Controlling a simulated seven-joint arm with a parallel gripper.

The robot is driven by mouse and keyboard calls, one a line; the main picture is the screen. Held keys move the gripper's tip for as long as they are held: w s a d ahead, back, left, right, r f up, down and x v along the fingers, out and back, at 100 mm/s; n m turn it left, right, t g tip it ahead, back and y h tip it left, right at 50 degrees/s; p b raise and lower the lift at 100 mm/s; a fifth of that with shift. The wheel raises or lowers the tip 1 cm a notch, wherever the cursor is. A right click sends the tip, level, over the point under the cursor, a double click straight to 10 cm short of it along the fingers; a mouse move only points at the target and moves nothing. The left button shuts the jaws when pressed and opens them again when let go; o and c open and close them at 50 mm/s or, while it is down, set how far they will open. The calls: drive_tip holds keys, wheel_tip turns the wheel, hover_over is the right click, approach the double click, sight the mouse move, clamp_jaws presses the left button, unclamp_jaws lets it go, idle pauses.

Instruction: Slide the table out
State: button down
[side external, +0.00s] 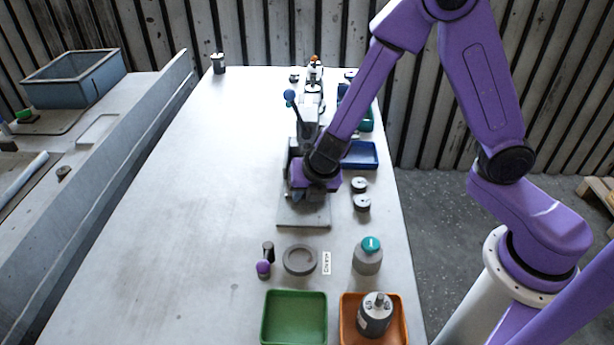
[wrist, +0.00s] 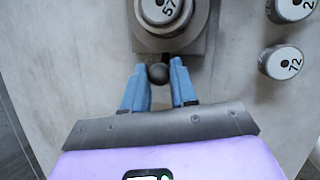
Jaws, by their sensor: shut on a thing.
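In the wrist view, my gripper (wrist: 158,68) has its two blue fingers closed around a small dark ball knob (wrist: 159,75). The knob is at the near edge of a grey square block, which I take to be the sliding table (wrist: 197,47). A round grey part marked with a number that looks like 57 (wrist: 165,12) sits on the block, cut off by the frame's top. In the side view, my gripper (side external: 308,192) is low at the front of the press (side external: 308,130), above a grey base plate (side external: 305,216). My wrist hides the knob and sliding table there.
Two numbered round parts (side external: 361,203) lie right of the base plate.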

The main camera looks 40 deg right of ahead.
drive_tip(key=s+a, duration=0.5)
drive_tip(key=shift+w, duration=0.1)
drive_tip(key=c, duration=0.9)
unclamp_jaws()
drive_tip(key=v, duration=1.7)
drive_tip(key=shift+r, duration=0.2)
drive_tip(key=shift+d, duration=0.1)
